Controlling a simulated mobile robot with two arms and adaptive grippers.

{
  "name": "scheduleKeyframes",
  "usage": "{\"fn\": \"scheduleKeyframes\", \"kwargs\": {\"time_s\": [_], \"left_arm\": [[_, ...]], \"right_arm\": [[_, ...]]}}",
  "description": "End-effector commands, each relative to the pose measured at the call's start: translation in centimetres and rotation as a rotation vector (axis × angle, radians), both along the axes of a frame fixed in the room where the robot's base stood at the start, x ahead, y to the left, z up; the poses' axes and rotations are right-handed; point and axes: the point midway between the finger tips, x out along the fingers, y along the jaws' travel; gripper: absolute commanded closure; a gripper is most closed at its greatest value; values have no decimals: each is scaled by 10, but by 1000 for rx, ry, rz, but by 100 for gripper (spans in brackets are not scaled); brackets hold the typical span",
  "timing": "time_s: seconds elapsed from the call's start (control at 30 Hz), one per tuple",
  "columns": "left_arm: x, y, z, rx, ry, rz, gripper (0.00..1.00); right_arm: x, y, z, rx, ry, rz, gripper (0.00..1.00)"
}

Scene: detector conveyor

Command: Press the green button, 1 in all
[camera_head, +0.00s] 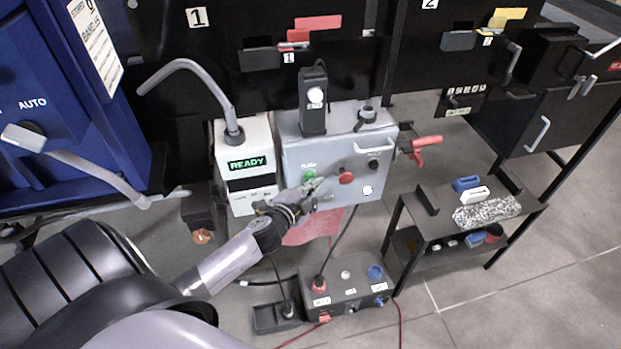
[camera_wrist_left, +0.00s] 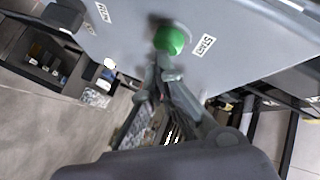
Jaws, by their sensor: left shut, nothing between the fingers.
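The green button (camera_head: 309,175) is on the front of a grey control box (camera_head: 333,150), left of a red button (camera_head: 346,177). In the left wrist view the green button (camera_wrist_left: 169,39) sits on the grey panel beside a label. My left gripper (camera_head: 312,186) is shut and empty, its fingertips just below the green button in the head view. In the left wrist view the fingertips (camera_wrist_left: 161,66) point at the button's edge and overlap it slightly. I cannot tell whether they touch it. My right gripper is not in view.
A white box with a READY display (camera_head: 247,163) stands left of the control box. A red-handled lever (camera_head: 424,141) sticks out at its right. A black cart (camera_head: 436,222) with several items stands to the right. A dark box with plugs (camera_head: 349,291) lies below on the floor.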

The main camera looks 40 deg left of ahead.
Motion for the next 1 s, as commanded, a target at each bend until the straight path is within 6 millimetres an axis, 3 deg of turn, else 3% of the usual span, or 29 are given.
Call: {"fn": "scheduleKeyframes", "kwargs": {"time_s": [1.0], "left_arm": [[5,7,0,0,0,2,100]], "right_arm": [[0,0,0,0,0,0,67]]}}
